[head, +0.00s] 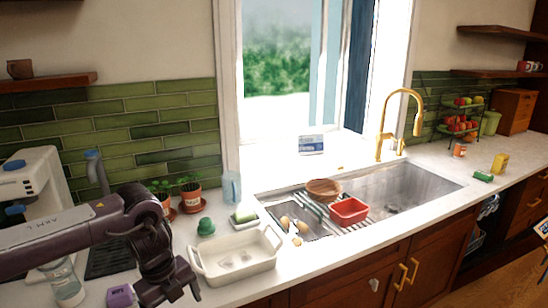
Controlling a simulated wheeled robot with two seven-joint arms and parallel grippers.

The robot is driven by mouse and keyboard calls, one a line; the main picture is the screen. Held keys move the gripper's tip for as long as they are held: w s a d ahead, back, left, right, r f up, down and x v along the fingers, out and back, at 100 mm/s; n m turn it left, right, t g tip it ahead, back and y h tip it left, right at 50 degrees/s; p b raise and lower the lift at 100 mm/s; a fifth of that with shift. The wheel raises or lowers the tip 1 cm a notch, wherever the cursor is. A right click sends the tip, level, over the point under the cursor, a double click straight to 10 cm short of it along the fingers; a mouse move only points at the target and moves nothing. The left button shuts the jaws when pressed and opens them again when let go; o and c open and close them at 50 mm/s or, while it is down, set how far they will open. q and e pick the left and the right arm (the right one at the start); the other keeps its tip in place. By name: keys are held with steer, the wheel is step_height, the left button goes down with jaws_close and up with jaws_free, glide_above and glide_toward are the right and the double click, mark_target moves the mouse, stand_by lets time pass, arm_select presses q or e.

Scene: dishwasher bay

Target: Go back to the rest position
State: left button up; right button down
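My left arm reaches in from the left over the counter. Its dark gripper (172,287) points down near the counter's front edge, just left of a white baking dish (238,272). A purple object (121,296) is close to the gripper's left side; I cannot tell whether they touch. The fingertips are too small and dark to show whether they are open or shut. My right gripper is not in view.
A steel sink (425,188) holds a rack with a red container (348,211) and a wooden bowl (323,190). A clear bottle (66,284), a coffee machine (38,195) and potted plants (190,196) stand around my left arm.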

arm_select(q)
steer(key=w+d+f+n+t+h, duration=0.1)
steer(key=w+d+f+h, duration=0.15)
steer(key=d+f, duration=0.45)
steer(key=w+d+f+n+t+h, duration=0.15)
steer(key=d+f+h, duration=0.3)
steer(key=d, duration=0.55)
step_height(320, 180, down, 17)
steer(key=s+n+t, duration=0.1)
steer(key=n+t, duration=0.2)
steer(key=n, duration=0.6)
steer(key=s+a+f+n+y, duration=0.2)
steer(key=s+a+f+n, duration=0.25)
steer(key=s+f, duration=0.4)
steer(key=s+a+f+n+y, duration=0.25)
steer(key=s+a+f, duration=0.35)
steer(key=f, duration=0.4)
steer(key=s+a+f+n+g+y, duration=0.1)
steer(key=s+a+f, duration=0.1)
steer(key=s, duration=0.8)
steer(key=s+a+f+n+g+y, duration=0.1)
steer(key=s+f, duration=0.4)
steer(key=s, duration=0.6)
steer(key=s+a+f+n+g+y, duration=0.1)
steer(key=s+a+f+n+g, duration=0.2)
steer(key=s, duration=0.8)
steer(key=shift+s+a+f+y+b, duration=0.15)
steer(key=shift+a+f+y+b, duration=0.25)
steer(key=shift+a, duration=0.7)
